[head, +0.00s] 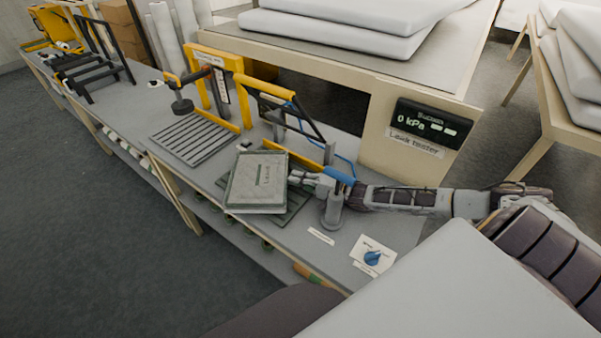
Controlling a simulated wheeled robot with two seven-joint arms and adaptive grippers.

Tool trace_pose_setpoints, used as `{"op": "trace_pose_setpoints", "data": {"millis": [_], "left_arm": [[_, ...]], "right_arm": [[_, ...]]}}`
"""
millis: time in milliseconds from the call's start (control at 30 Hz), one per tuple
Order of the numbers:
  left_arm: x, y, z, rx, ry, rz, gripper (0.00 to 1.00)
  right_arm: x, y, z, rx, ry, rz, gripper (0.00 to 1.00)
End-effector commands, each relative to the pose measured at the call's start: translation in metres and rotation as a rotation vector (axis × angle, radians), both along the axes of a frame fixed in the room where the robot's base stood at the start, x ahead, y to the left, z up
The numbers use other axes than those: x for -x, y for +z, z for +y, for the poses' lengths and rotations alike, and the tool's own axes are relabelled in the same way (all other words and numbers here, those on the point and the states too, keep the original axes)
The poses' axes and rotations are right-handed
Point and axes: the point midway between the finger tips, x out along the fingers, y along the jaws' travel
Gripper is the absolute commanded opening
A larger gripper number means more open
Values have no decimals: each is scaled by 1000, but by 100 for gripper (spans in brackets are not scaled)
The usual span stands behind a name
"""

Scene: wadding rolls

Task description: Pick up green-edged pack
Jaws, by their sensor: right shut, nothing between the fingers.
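A grey-green pack (257,181) with a green-tinted edge and a small label lies flat on a dark slatted plate (296,205) on the workbench. My right arm reaches in from the right across the bench. My right gripper (294,177) is shut and empty, its fingertips at the right edge of the pack. I cannot tell whether they touch it. My left gripper is not in view.
A yellow frame with a black handle (284,112) stands behind the pack. A slatted grey plate (193,139) lies to the left. A blue knob (373,257) sits at the bench's front right. A leak tester display (433,124) stands behind my right arm.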

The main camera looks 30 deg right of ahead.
Motion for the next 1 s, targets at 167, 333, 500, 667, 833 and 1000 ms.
{"op": "trace_pose_setpoints", "data": {"millis": [167,333,500,667,833,1000], "left_arm": [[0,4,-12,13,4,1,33],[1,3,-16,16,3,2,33],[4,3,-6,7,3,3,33],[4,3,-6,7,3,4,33],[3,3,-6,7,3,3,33],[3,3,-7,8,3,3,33]], "right_arm": [[2,0,5,-1,0,1,0],[2,0,5,1,0,1,0],[2,0,5,1,0,1,0],[2,3,5,1,0,1,0],[2,13,4,2,0,1,0],[3,31,5,2,2,0,0]]}}
